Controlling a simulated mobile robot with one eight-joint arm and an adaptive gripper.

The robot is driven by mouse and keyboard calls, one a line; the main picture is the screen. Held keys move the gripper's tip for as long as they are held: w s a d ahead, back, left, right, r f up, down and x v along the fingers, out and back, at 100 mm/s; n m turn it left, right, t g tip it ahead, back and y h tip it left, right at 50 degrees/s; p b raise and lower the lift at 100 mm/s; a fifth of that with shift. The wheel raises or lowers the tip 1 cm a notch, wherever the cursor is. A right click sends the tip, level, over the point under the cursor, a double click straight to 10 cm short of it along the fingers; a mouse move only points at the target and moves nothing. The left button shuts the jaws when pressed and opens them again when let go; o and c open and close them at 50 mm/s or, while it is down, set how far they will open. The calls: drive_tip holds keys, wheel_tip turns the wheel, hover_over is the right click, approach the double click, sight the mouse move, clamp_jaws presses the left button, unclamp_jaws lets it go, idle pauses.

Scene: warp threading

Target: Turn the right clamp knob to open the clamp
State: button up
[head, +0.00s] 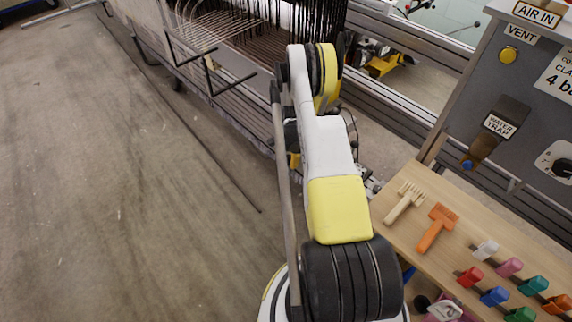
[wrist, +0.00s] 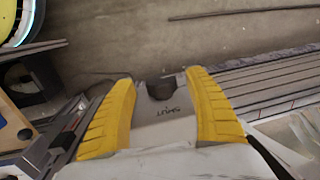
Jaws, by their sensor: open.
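In the wrist view my gripper (wrist: 158,78) is open, its two yellow fingers spread wide apart. Between the fingers is a grey metal plate (wrist: 150,135) with an upside-down label that seems to read SHUT. A dark rounded knob (wrist: 164,89) sits at the plate's far edge, between the fingertips. It seems to be the clamp knob, and neither finger visibly touches it. In the head view my arm hides the clamp and most of the gripper.
A wooden shelf (head: 396,234) at right in the head view holds a pale comb (head: 405,200), an orange comb (head: 438,226) and several coloured clips. A grey control panel (head: 470,105) stands behind it. Metal rails run beyond the arm. Open floor (head: 120,190) lies at left.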

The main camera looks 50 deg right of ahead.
drive_tip(key=shift+w+f+b, duration=0.1)
drive_tip(key=shift+f+b, duration=0.2)
drive_tip(key=shift+f, duration=0.95)
drive_tip(key=c, duration=1.2)
drive_tip(key=shift+g, duration=0.8)
drive_tip(key=o, duration=1.2)
